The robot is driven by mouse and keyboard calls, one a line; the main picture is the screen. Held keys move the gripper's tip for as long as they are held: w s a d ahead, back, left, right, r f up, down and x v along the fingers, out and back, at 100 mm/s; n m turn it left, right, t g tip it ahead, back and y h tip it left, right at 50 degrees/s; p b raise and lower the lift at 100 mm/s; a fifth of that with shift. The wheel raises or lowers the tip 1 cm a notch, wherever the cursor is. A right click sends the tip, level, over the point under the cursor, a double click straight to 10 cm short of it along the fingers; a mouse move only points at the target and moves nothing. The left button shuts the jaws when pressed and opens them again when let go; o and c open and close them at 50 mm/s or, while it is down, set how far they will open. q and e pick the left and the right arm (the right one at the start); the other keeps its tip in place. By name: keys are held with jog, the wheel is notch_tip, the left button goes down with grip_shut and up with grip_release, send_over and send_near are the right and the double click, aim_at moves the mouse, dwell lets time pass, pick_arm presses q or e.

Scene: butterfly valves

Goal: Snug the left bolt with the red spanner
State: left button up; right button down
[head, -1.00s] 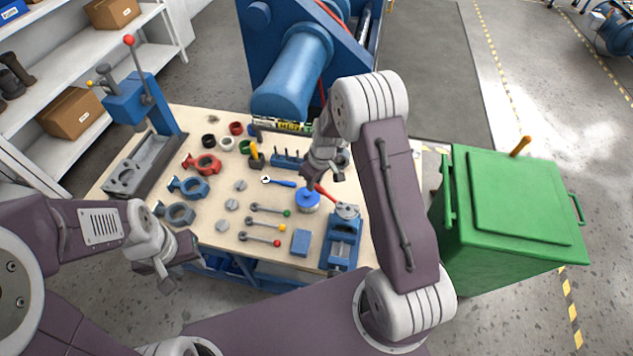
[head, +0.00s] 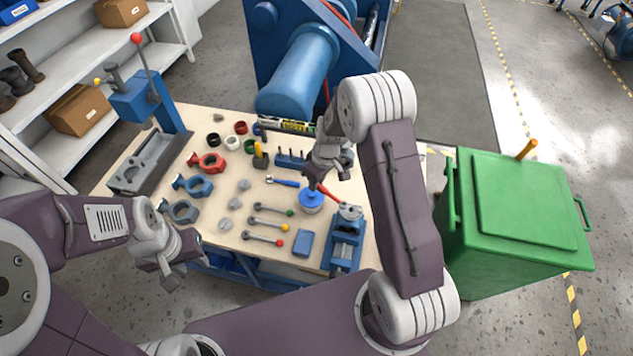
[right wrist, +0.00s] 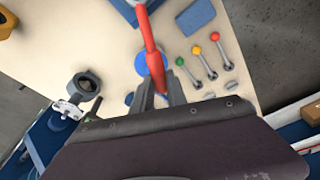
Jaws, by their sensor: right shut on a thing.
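My right gripper (head: 316,184) is shut on the red spanner (head: 328,193), above the bench beside a blue-lidded tin (head: 311,203). In the right wrist view the spanner (right wrist: 150,40) runs up from between the fingers (right wrist: 160,92), its grey head end at the top edge. In the head view its far end reaches a round grey valve part (head: 350,211) on a blue vise (head: 346,245). I cannot tell whether it touches a bolt; the left bolt is too small to make out. My left gripper (head: 170,277) hangs empty off the bench's near left side; its jaw opening is unclear.
Red (head: 209,163) and blue (head: 198,187) valve bodies, a hammer (head: 284,182) and several levers with coloured knobs lie on the bench (head: 225,262). A lever press (head: 150,105) stands at the left. A green bin (head: 515,215) stands at the right.

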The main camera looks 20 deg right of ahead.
jog(key=shift+r, duration=0.4)
jog(key=shift+r+p, duration=0.2)
jog(key=shift+p, duration=0.15)
notch_tip(320, 180, up, 5)
jog(key=p, duration=0.3)
jog(key=shift+p, duration=0.35)
jog(key=shift+f, duration=0.1)
